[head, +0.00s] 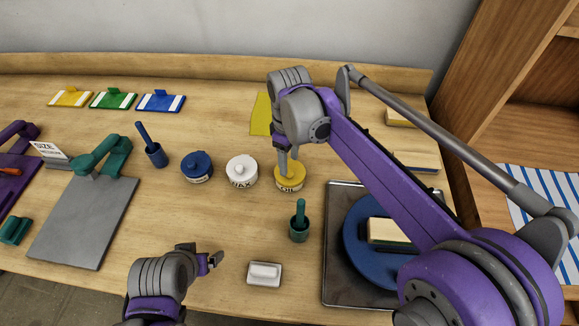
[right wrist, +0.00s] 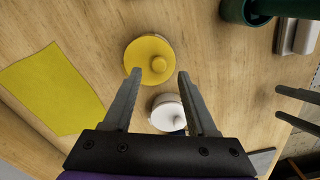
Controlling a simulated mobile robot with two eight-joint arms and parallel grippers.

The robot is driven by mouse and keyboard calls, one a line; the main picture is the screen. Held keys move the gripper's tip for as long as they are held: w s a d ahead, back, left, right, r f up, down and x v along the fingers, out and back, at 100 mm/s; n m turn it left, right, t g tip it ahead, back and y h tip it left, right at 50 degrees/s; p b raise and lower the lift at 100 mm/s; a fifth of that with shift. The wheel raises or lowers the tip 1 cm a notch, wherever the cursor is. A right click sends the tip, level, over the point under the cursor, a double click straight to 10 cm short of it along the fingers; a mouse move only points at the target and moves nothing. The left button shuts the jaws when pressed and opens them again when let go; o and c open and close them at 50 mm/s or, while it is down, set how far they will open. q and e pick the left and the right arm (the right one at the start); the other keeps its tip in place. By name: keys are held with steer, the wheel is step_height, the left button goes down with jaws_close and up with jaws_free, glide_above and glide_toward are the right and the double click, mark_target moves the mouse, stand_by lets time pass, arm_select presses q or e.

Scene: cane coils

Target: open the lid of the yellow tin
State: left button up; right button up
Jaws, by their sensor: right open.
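The yellow tin (head: 289,183), with part of a dark label showing, stands on the wooden table. Its round yellow lid (right wrist: 143,52) is on it, with a small knob (right wrist: 159,64) on top. My right gripper (head: 288,168) is open above the tin, and its fingers hide part of the lid in the head view. In the right wrist view the fingertips (right wrist: 160,75) are apart, with the knob between and slightly beyond them. I cannot tell whether they touch it. My left gripper (head: 212,262) is open and empty near the table's front edge.
A white tin (head: 241,171) and a blue tin (head: 197,167) stand left of the yellow tin. A green cup (head: 299,229) is in front of it, and a yellow cloth (head: 260,114) lies behind. A dark tray (head: 334,275) with a blue disc is at the right.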

mark_target(289, 171)
steer(key=shift+f, duration=1.8)
jaws_close()
